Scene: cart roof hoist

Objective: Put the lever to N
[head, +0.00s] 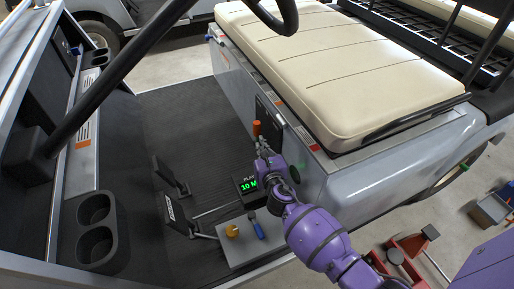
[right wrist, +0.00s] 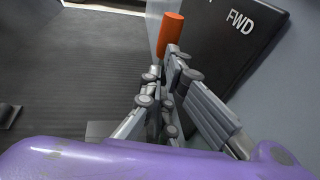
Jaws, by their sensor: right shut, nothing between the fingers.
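The lever has an orange handle (head: 257,128) and stands at the black plate (head: 268,116) on the front panel below the seat. In the right wrist view the orange handle (right wrist: 173,32) is just beyond my fingertips, and the black plate (right wrist: 235,50) carries the letters FWD. Other marks on the plate are cut off or hidden, so I cannot read an N. My right gripper (head: 262,150) is shut and empty, right by the lower end of the handle. It also shows in the right wrist view (right wrist: 165,72). I cannot tell whether it touches the handle. My left gripper is out of view.
The cream seat (head: 330,65) overhangs the panel. A display box (head: 247,184), a yellow knob (head: 232,231) and a blue-handled lever (head: 257,229) are near my right arm. Pedals (head: 174,207) stand on the dark floor (head: 190,120). The steering column (head: 120,70) crosses the left side.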

